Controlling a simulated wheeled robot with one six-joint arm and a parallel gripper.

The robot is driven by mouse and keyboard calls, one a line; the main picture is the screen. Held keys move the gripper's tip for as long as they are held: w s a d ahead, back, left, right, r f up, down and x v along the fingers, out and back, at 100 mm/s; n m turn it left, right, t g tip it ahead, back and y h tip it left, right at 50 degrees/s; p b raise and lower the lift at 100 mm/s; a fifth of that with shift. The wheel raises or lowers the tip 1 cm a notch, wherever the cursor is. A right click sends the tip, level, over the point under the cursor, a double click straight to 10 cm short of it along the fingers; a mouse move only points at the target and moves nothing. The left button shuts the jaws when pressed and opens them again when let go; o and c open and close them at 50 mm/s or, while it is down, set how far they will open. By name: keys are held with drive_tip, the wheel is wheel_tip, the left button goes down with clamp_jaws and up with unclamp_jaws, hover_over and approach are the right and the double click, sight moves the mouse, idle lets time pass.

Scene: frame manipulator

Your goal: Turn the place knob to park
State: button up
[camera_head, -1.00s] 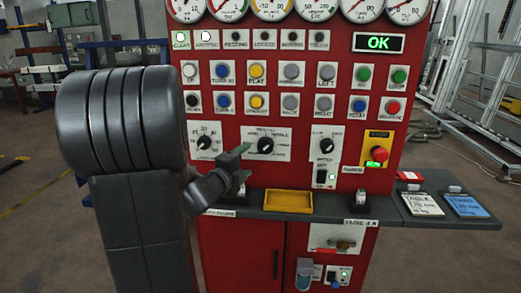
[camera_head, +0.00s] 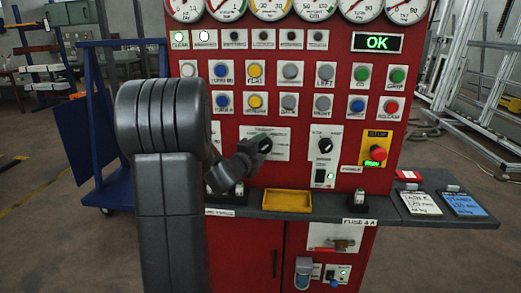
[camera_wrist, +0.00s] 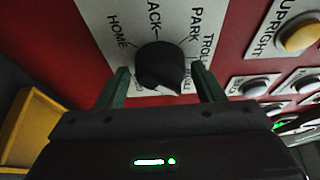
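The place knob (camera_head: 265,144) is a black dial on a white label plate in the middle of the red panel. In the wrist view the knob (camera_wrist: 160,66) has the words HOME, RACK and PARK around it, plus one partly hidden word that starts with TROL. I cannot tell for sure which word it points to. My gripper (camera_wrist: 161,70) is open, with one green finger on each side of the knob and a visible gap to it. In the head view my gripper (camera_head: 254,152) is at the knob's plate, and its fingers are mostly hidden.
Another black knob (camera_head: 325,145) is to the right. A red stop button (camera_head: 377,153) sits on a yellow plate further right. Rows of coloured buttons lie above. A yellow tray (camera_head: 287,200) stands on the ledge below. My arm covers the panel's left part.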

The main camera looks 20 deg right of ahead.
drive_tip(key=c, duration=0.7)
drive_tip(key=shift+f+b, duration=0.15)
drive_tip(key=shift+b, duration=0.25)
